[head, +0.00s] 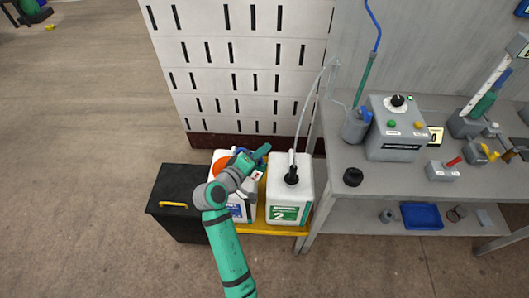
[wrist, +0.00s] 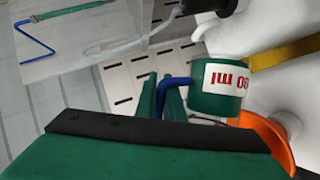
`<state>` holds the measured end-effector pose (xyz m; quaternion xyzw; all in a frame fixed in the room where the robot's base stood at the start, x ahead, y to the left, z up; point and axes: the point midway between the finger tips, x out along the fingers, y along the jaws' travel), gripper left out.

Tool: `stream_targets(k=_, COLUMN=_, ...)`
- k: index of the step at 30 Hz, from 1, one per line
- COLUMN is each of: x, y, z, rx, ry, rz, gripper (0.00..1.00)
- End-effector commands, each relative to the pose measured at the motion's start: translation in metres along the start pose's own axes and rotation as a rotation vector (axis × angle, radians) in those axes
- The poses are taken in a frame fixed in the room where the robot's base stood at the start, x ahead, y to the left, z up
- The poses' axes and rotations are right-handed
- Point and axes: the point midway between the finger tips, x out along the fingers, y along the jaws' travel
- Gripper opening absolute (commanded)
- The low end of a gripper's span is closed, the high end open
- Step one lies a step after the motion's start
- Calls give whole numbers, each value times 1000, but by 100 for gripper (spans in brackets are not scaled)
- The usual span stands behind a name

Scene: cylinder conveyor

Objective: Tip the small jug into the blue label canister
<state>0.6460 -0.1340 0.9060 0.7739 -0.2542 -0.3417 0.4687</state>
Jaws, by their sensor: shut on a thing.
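The blue label canister (head: 238,212) is white and stands on a yellow-edged platform, partly hidden by my arm. An orange funnel (head: 222,161) sits at its top. It also shows in the wrist view (wrist: 275,138), right beside the jug. The small jug (wrist: 215,102) is green with a blue handle and a white label with red print, inverted in the wrist picture. My gripper (wrist: 163,92) is shut on the jug's handle. In the head view, my gripper (head: 262,152) is above the canisters. I cannot tell how far the jug is tilted or see inside it.
A white canister with a green label (head: 284,214) and black cap stands just right, with a clear tube rising from it. A black box (head: 172,222) stands left. A grey workbench (head: 335,203) with equipment is at right. Open floor lies at far left.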

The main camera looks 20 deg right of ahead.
Motion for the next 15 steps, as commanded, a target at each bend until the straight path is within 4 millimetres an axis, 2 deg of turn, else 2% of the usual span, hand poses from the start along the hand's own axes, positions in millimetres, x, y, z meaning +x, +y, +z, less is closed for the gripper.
stream_targets(k=15, x=-6, y=2, z=-14, rx=-141, ry=-23, rz=58, gripper=0)
